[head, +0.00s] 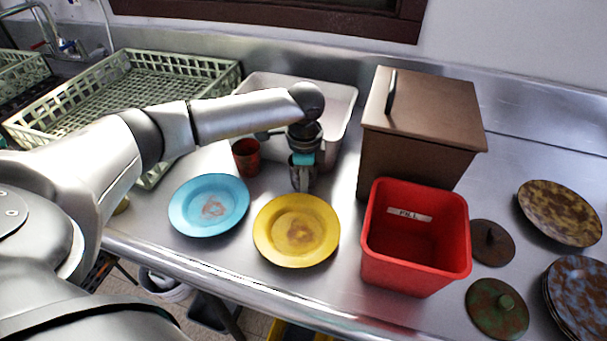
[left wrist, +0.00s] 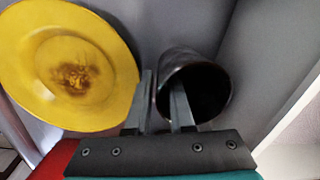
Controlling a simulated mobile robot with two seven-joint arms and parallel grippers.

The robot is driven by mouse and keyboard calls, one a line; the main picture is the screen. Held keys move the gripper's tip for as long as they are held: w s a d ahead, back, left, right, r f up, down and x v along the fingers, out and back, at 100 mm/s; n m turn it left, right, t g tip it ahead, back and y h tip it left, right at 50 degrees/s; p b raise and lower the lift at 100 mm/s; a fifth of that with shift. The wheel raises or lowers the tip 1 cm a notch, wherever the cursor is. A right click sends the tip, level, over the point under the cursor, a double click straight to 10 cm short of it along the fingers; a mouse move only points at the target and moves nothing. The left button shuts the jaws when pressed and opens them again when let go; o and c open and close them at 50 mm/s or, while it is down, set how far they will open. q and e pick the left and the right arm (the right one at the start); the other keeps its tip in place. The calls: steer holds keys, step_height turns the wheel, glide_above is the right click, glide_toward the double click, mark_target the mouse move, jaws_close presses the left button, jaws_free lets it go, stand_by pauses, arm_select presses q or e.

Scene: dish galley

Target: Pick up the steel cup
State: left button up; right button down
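The steel cup (head: 302,178) stands on the steel counter behind the yellow plate (head: 297,231). In the left wrist view the cup (left wrist: 214,82) shows its dark open mouth beside the yellow plate (left wrist: 98,45). My left gripper (head: 303,157) reaches down onto the cup from above and hides its upper part in the head view. In the left wrist view the gripper's fingers (left wrist: 163,100) are apart. One finger is inside the cup's mouth and the other is outside its wall, on the plate side. My right gripper is in neither view.
A red-brown cup (head: 246,158) and a blue plate (head: 209,206) are left of the steel cup. A white bin (head: 345,100) is behind it. A brown box (head: 425,105) and a red bin (head: 415,280) stand to the right. A green rack (head: 150,62) is at back left.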

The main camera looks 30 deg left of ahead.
arm_select(q)
steer(key=shift+c, duration=0.2)
jaws_close()
stand_by(0.3)
